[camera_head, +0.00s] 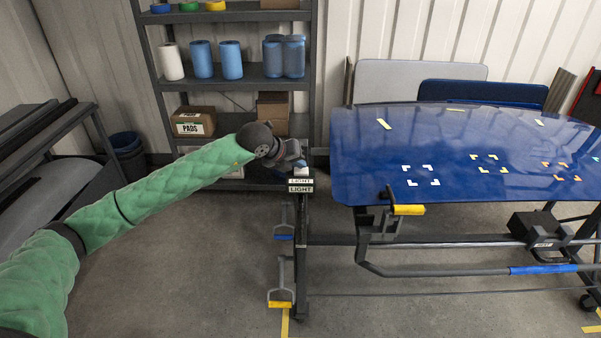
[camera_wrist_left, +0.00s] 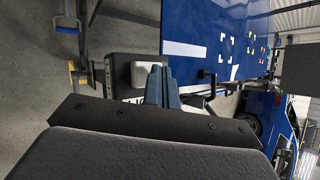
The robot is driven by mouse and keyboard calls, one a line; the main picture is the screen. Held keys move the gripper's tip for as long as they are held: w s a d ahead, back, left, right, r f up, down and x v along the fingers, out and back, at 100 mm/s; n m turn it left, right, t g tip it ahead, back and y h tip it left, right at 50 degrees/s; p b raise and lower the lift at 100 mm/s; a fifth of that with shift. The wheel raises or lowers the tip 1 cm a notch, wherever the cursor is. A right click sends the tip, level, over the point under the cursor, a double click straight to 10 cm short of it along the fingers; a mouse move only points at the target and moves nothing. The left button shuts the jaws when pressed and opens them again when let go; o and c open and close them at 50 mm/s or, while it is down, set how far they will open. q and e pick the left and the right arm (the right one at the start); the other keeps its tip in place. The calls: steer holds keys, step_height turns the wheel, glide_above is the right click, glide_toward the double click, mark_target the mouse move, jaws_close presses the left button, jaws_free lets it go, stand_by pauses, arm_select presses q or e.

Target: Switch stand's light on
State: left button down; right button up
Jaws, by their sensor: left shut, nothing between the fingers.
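The stand (camera_head: 301,240) is a dark upright frame left of the blue panel. Labels reading LIGHT (camera_head: 300,188) sit near its top. My left gripper (camera_head: 294,163) is at the top of the stand, just above those labels, and it hides part of what is there. In the left wrist view, a white switch-like block (camera_wrist_left: 143,74) sits on a dark box (camera_wrist_left: 115,68). The shut, empty fingers of my left gripper (camera_wrist_left: 161,84) are right beside that block; I cannot tell whether they touch it. No lit lamp can be made out. My right gripper is not in view.
A large blue panel (camera_head: 470,150) with coloured corner marks lies on a frame to the right. A yellow-handled clamp (camera_head: 407,210) is at its front edge. Shelving (camera_head: 235,83) with rolls and boxes stands behind my left arm. The floor at front left is clear.

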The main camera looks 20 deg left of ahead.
mark_target(298, 171)
arm_select(q)
steer(key=shift+f+b, duration=0.3)
stand_by(0.4)
steer(key=shift+r, duration=1.05)
step_height(298, 171, up, 6)
stand_by(0.6)
